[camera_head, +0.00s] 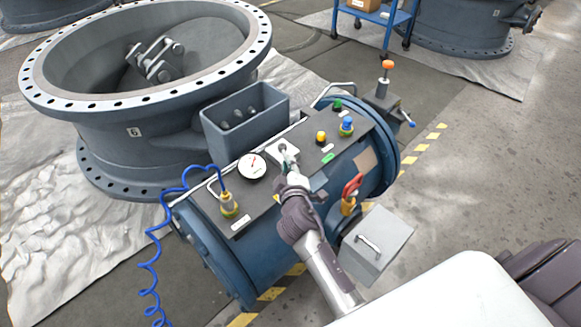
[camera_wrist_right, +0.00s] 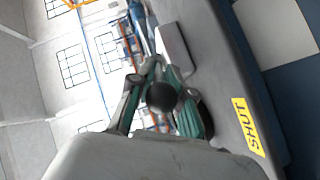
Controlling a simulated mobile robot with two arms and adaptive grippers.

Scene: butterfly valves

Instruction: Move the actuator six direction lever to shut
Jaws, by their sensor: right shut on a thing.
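Actuator six is the blue cylinder (camera_head: 262,240) with a dark top panel (camera_head: 335,140), beside the grey valve body marked 6 (camera_head: 130,150). My right gripper (camera_head: 289,160) reaches the middle of the panel, next to the white-faced gauge (camera_head: 252,166). In the right wrist view its fingers (camera_wrist_right: 160,88) are shut on the direction lever, whose round dark knob (camera_wrist_right: 161,97) shows between them. A yellow SHUT label (camera_wrist_right: 249,126) lies on the grey panel to the right of the fingers. In the head view the gripper hides most of the lever. My left gripper is not in view.
Yellow (camera_head: 321,136) and blue (camera_head: 346,124) push-buttons stand right of the gripper. A red-handled valve (camera_head: 352,186) and a grey box (camera_head: 376,244) stick out at the front. A blue coiled hose (camera_head: 150,270) hangs at left. Open floor (camera_head: 470,170) lies to the right.

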